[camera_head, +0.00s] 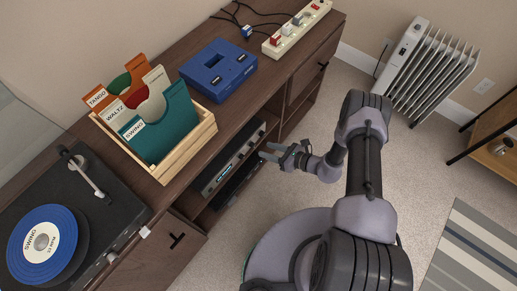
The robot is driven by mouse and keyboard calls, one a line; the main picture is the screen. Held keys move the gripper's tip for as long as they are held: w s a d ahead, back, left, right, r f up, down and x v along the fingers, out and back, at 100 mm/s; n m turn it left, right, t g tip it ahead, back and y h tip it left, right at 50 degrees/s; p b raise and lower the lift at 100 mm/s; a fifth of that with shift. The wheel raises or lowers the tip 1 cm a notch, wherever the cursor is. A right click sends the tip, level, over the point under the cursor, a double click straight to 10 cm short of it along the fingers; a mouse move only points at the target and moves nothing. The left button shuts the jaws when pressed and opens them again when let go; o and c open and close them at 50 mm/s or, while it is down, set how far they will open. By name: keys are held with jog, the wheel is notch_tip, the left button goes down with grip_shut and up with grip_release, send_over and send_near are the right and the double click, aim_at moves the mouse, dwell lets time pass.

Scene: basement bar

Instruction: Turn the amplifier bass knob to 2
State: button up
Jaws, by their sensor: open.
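The amplifier (226,163) is a dark, flat unit with a light front panel on an open shelf of the wooden cabinet. It is seen steeply from above. Its knobs are too small to tell apart, and no bass marking can be read. My gripper (268,151) is open and empty, just right of the amplifier's front. Its fingers point left toward the panel. I cannot tell whether they touch a knob.
The wooden cabinet (160,230) carries a turntable (110,215), a wooden record crate (192,150), a blue device (218,68) and a power strip (297,30). A white radiator (425,65) stands at the back right.

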aim_at(254, 146)
jog(key=b+x, duration=0.1)
jog(key=x, duration=0.4)
jog(key=shift+w+a, duration=0.15)
grip_shut()
